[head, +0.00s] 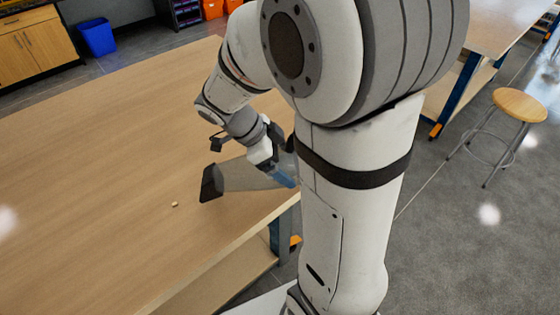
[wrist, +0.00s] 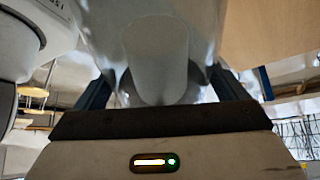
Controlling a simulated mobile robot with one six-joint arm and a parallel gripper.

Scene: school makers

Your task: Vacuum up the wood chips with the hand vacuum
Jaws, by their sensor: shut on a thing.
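My gripper (head: 268,158) is shut on the hand vacuum (head: 245,176) near the table's right edge. The vacuum has a see-through grey body, a dark nozzle at its left end and a blue part at its right end. The nozzle is low over the tabletop; I cannot tell if it touches. In the wrist view the vacuum's pale body (wrist: 155,50) fills the space between my two dark fingers (wrist: 160,88). One small pale wood chip (head: 174,204) lies on the table, left of and nearer than the nozzle. My arm hides part of the table.
The wooden table (head: 90,190) is otherwise bare where it shows. Its front right edge runs just below the vacuum. A stool (head: 520,105) and another table (head: 500,25) stand at the right. A blue bin (head: 97,37) and a wooden cabinet (head: 35,50) are at the back left.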

